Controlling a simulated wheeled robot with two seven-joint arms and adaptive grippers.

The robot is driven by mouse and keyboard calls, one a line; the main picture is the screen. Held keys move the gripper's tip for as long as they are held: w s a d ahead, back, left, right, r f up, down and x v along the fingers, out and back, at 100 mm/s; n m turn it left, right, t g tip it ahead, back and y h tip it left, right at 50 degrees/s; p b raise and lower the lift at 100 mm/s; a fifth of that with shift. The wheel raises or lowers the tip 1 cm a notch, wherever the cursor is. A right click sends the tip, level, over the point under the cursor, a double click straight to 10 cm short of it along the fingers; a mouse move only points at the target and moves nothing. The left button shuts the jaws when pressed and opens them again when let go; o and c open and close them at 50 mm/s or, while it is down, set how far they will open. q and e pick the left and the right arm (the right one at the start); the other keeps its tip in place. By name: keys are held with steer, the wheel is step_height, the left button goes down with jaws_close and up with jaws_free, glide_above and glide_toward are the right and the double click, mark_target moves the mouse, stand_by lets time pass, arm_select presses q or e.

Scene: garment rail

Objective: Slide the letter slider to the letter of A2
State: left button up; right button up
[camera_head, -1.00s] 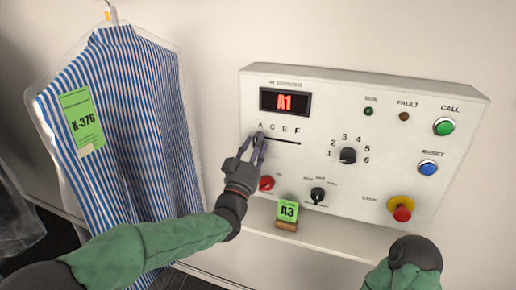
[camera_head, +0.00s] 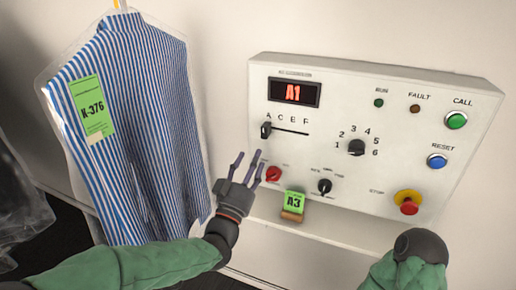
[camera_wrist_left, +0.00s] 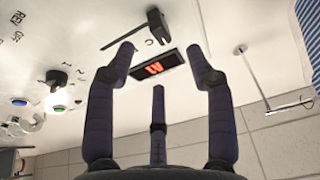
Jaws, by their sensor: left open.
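The letter slider's dark knob (camera_head: 265,131) stands at the left end of its slot, under the letter A of the row A, C, E, F. The display (camera_head: 294,93) above reads A1 in red. My left gripper (camera_head: 248,166) is open and empty, below and left of the knob and apart from it. In the left wrist view, the gripper's spread fingers (camera_wrist_left: 160,60) show with nothing between them. The knob (camera_wrist_left: 157,26) and the display (camera_wrist_left: 158,66) also show there. My right arm shows at the lower right, but its gripper is out of view.
The panel has a number dial (camera_head: 356,147), a red knob (camera_head: 273,174), a black knob (camera_head: 325,186), a red stop button (camera_head: 408,203), a blue button (camera_head: 437,161) and a green one (camera_head: 456,120). A green A3 card (camera_head: 294,201) stands below. A bagged striped shirt (camera_head: 140,130) hangs left.

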arm_select(q)
steer(key=v, duration=0.3)
steer(key=shift+s, duration=0.1)
stand_by(0.3)
step_height(320, 180, down, 33)
steer(key=a+n+g+y+p, duration=0.2)
steer(key=a+n+g+y, duration=0.1)
steer(key=g, duration=0.7)
steer(key=s+f+n+g+p, duration=0.2)
steer(key=s+f+g, duration=0.9)
steer(key=s+f, duration=0.9)
steer(key=s+n, duration=0.1)
steer(key=s, duration=0.3)
steer(key=shift+s+a, duration=0.15)
steer(key=shift+s, duration=0.05)
steer(key=shift+f, duration=0.1)
stand_by(0.4)
